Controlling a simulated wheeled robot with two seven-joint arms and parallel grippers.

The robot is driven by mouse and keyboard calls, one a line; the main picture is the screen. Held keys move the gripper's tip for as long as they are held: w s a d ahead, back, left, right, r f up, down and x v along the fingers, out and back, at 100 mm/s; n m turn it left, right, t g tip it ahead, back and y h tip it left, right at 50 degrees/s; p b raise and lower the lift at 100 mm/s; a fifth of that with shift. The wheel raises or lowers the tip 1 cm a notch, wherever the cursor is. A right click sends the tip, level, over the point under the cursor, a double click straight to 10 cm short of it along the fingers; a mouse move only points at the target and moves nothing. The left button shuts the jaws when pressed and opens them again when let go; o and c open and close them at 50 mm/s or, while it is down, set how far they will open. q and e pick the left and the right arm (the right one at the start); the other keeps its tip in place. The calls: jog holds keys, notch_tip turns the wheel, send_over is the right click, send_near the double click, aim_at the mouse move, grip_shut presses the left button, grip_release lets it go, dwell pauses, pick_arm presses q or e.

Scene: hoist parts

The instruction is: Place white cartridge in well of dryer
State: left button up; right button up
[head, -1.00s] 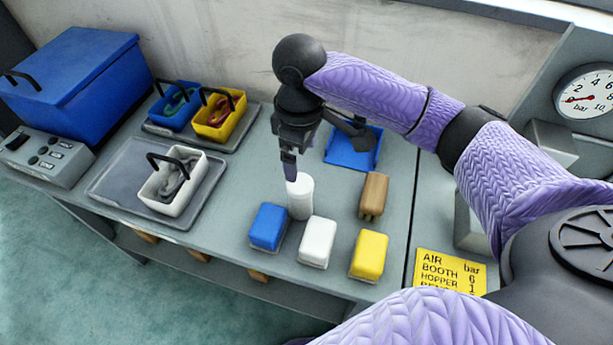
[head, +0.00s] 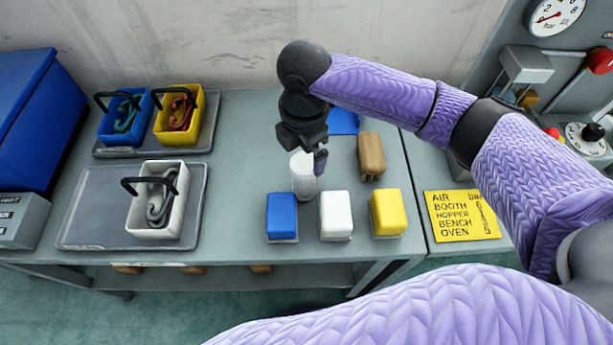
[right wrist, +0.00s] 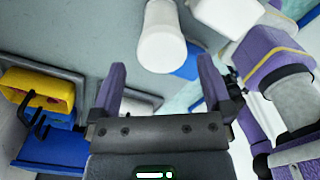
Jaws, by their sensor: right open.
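A white cylinder (head: 303,178) stands upright on the grey bench; it also shows in the right wrist view (right wrist: 161,42). A white block (head: 335,215) sits on the bench in front of it. Which of these is the cartridge I cannot tell for sure. My left gripper is not in view.
A blue block (head: 281,214), a yellow block (head: 388,211) and a brown block (head: 371,156) stand close by. A white basket (head: 158,205) sits on a grey tray (head: 86,205). Blue and yellow baskets (head: 177,112) stand behind. A yellow sign (head: 461,214) lies at right.

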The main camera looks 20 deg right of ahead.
aim_at(304, 162)
notch_tip(304, 162, down, 6)
jog(key=shift+s+f+b, duration=0.1)
jog(key=shift+f+b, duration=0.05)
jog(key=shift+b, duration=0.95)
grip_shut()
